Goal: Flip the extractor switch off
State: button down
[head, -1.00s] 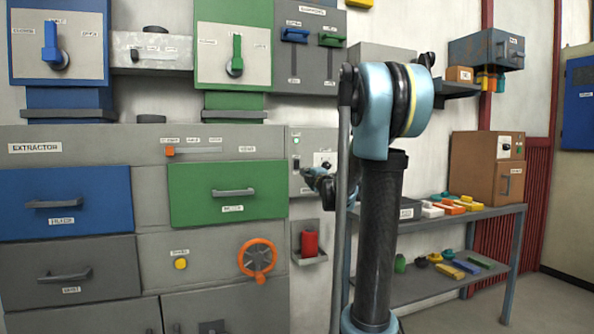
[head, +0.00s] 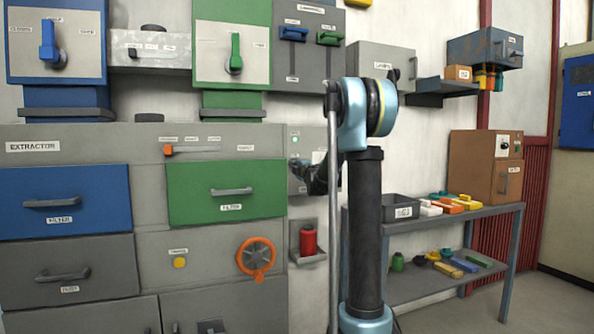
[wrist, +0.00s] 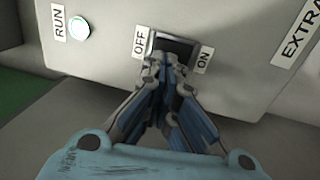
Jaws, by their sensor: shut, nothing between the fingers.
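The extractor switch (wrist: 176,46) is a dark rocker in a grey panel, between an OFF label on the left and an ON label on the right in the wrist view. My gripper (wrist: 170,66) is shut and empty. Its fingertips are at the switch and cover its lower part; I cannot tell whether they touch it. The rocker's position is hard to tell. A round RUN lamp (wrist: 79,28) is pale and bright, left of the switch. In the head view the lamp (head: 295,140) looks green, and my gripper (head: 297,168) hides the switch.
A green filter drawer (head: 226,195) and an orange handwheel (head: 257,258) are left of the panel. A red cylinder (head: 308,241) sits in a holder below it. A shelf table (head: 460,221) with coloured blocks stands at the right. The floor at the lower right is clear.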

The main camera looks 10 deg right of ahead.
jog(key=shift+w+a, duration=0.15)
jog(key=shift+w, duration=0.35)
jog(key=shift+w+r, duration=0.25)
jog(key=shift+w, duration=0.05)
jog(key=shift+s, duration=0.1)
jog(key=r+v, duration=0.3)
jog(key=v, duration=1)
jog(key=shift+s, duration=0.4)
